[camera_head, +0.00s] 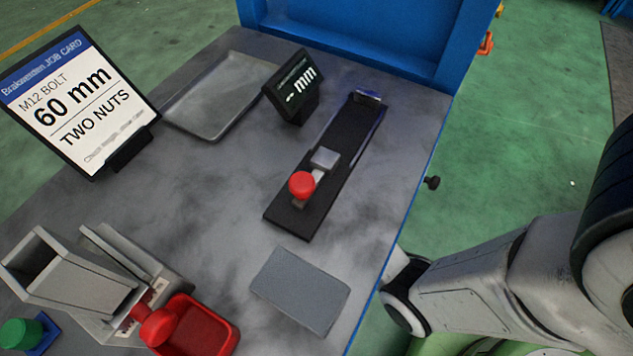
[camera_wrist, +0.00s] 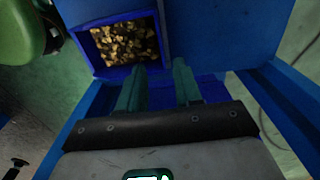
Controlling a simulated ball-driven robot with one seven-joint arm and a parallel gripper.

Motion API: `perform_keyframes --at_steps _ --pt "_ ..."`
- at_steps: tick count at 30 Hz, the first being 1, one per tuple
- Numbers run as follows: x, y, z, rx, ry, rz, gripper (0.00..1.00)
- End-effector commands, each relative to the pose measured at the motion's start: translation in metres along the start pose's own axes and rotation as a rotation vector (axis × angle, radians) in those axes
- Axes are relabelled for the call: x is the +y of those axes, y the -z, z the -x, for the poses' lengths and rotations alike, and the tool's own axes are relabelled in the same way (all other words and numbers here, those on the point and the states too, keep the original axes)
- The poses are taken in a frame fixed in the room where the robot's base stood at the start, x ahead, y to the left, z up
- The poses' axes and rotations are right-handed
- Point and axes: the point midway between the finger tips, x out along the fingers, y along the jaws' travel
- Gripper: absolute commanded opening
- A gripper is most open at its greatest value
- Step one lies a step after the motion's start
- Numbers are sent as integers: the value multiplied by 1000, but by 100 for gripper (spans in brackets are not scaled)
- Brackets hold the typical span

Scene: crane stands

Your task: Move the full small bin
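A small blue bin (camera_wrist: 101,58) filled with brass-coloured small parts (camera_wrist: 126,42) shows at the upper left of the wrist view. My gripper (camera_wrist: 160,66) points at it, with its two dark green fingers apart. The fingertips are at the bin's lower right corner, with blue surface showing in the gap between them. I cannot tell whether they touch the bin. In the head view, my arm reaches in from the right past the bench edge; neither the gripper nor this bin can be made out there.
Blue panels and rails surround my gripper in the wrist view. The head view shows a grey bench (camera_head: 215,215) with a job card (camera_head: 78,98), a shallow tray (camera_head: 218,95), a display (camera_head: 291,86), a black sliding fixture (camera_head: 335,165), a grey plate (camera_head: 300,290) and a red tray (camera_head: 232,328).

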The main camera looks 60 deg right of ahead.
Motion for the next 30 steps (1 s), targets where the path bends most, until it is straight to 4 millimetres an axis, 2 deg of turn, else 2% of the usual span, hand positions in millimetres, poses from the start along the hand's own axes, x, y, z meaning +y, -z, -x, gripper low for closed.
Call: perform_keyframes --at_steps 8,21,25,30 --pt "0 0 -10 -1 0 -2 34" --pt "0 0 -82 -1 1 -3 34" --pt "0 0 -97 -1 2 -2 34" --pt "-1 0 -107 -1 3 -2 34"
